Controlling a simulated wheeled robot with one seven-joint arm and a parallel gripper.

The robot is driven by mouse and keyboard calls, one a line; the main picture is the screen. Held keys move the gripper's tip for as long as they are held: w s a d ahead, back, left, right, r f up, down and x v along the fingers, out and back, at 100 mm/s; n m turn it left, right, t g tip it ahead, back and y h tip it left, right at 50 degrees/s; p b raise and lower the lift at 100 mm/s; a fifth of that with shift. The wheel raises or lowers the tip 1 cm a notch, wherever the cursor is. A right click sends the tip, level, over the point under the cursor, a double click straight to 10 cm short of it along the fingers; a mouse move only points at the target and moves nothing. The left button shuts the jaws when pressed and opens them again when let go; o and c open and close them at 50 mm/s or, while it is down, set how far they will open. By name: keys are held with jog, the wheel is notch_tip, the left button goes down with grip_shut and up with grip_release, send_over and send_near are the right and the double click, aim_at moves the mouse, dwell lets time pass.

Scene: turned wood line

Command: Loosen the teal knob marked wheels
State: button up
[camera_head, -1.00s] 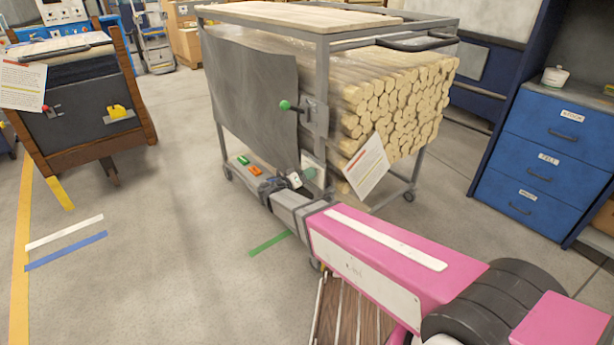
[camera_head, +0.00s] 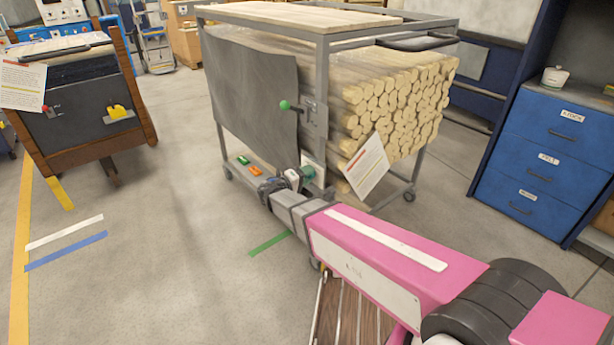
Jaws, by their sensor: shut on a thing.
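The teal knob (camera_head: 308,174) sits on a pale plate (camera_head: 318,166) at the lower front corner of a grey metal cart (camera_head: 323,95). My gripper (camera_head: 300,177) is at the knob and shut on it. The fingers hide part of the knob, and any marking on it cannot be read. The cart holds a stack of round wooden rods (camera_head: 400,100).
A white sheet (camera_head: 366,168) hangs at the rods' front. Blue drawers (camera_head: 540,150) stand right. Open floor (camera_head: 180,220) lies left.

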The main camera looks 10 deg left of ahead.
jog(key=n, duration=0.5)
jog(key=shift+n, duration=0.3)
jog(key=n, duration=0.5)
jog(key=shift+n, duration=0.6)
jog(key=o, duration=0.9)
jog(key=v, duration=1)
jog(key=shift+s+a, duration=0.25)
jog(key=shift+a, duration=0.1)
jog(key=shift+s, duration=0.1)
